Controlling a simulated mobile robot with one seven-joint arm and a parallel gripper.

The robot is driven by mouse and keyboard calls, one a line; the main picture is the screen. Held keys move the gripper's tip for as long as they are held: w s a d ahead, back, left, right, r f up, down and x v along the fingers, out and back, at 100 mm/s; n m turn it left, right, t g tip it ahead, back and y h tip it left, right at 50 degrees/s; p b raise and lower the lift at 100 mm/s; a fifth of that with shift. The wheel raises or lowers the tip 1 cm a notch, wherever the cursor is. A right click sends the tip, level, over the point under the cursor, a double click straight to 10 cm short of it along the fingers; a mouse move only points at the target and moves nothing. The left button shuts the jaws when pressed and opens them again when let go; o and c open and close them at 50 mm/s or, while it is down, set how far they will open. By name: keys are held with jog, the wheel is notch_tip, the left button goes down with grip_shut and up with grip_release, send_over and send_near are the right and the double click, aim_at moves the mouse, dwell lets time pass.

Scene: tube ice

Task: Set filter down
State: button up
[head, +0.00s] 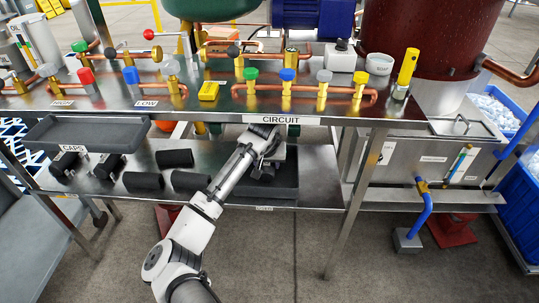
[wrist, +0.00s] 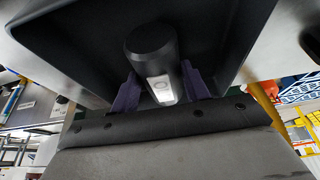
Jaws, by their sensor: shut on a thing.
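The filter (wrist: 150,42) is a short black cylinder with a silver label, seen large in the wrist view. The two dark purple fingers of my gripper (wrist: 158,78) are shut on it from both sides. The filter is over or inside a dark, walled tray (wrist: 78,55); I cannot tell whether it touches the bottom. In the head view my gripper (head: 270,160) reaches under the worktop to the dark tray (head: 286,184) on the right of the lower shelf. My arm and the worktop edge hide most of the filter there.
Several black cylinders (head: 143,181) lie on the lower shelf to the left. A grey tray (head: 80,132) labelled CAPS hangs above them. The worktop (head: 225,118) carries copper pipes and coloured valves, with its front edge close above my gripper. A table leg (head: 355,205) stands to the right.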

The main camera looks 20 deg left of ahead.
aim_at(267, 165)
jog(key=shift+s+f, duration=0.2)
jog(key=shift+f, duration=0.15)
jog(key=shift+f, duration=0.15)
jog(key=o, duration=1.2)
jog(key=shift+s+d+r, duration=0.1)
jog(key=shift+r, duration=0.35)
jog(key=v, duration=0.2)
jog(key=shift+s+d+r, duration=0.1)
jog(key=shift+s+r, duration=0.1)
jog(key=shift+s, duration=0.15)
jog(key=s+d, duration=0.1)
jog(key=s, duration=0.2)
jog(key=s+d, duration=0.1)
jog(key=s, duration=0.3)
jog(key=s+d, duration=0.1)
jog(key=s, duration=0.3)
jog(key=shift+b, duration=0.3)
